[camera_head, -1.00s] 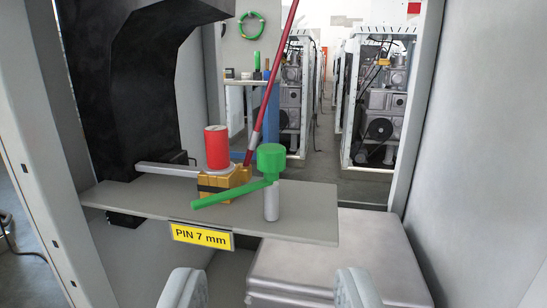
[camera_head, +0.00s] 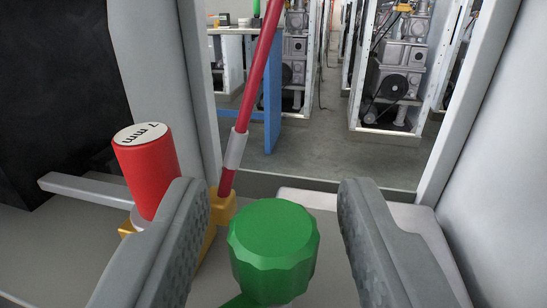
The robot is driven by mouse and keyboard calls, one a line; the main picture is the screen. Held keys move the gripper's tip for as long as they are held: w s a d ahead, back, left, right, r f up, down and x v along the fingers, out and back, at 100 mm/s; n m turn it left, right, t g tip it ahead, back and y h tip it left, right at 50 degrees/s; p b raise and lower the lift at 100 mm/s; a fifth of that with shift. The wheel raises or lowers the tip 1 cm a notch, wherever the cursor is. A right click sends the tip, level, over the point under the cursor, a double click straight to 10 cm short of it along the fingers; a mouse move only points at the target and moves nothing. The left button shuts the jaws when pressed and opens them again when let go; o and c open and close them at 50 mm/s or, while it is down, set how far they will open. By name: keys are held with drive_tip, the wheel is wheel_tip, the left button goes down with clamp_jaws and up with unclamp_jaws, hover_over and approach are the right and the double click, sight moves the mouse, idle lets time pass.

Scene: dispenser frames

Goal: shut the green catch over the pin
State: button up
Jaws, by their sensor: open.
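The green catch (camera_head: 273,248) shows as a ribbed round knob low in the middle of the view. Part of its green arm shows at the bottom edge, running to the left. My gripper (camera_head: 275,210) is open, with one finger on each side of the knob and gaps between them and it. The red pin (camera_head: 147,167), marked "7 mm" on its top, stands left of my left finger. A yellow block (camera_head: 220,212) at its foot is mostly hidden by that finger. I cannot see how the catch's arm lies to the pin.
A thin red rod (camera_head: 255,90) with a grey sleeve slants up behind the knob. A grey bar (camera_head: 85,190) runs to the pin from the left. Grey frame posts stand at both sides. A blue-legged table (camera_head: 268,105) and machines (camera_head: 400,70) stand farther back.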

drive_tip(key=shift+w, duration=0.35)
drive_tip(key=shift+c, duration=0.2)
clamp_jaws()
drive_tip(key=shift+m+h, duration=0.4)
drive_tip(key=shift+h, duration=0.2)
drive_tip(key=m+g+h, duration=0.1)
drive_tip(key=m+h, duration=0.1)
drive_tip(key=h, duration=0.1)
drive_tip(key=m+g+h, duration=0.2)
drive_tip(key=m+h, duration=0.1)
drive_tip(key=h, duration=0.1)
drive_tip(key=shift+h, duration=0.3)
drive_tip(key=m+g+h, duration=0.6)
drive_tip(key=g, duration=0.1)
drive_tip(key=shift+d, duration=0.1)
drive_tip(key=shift+g, duration=0.3)
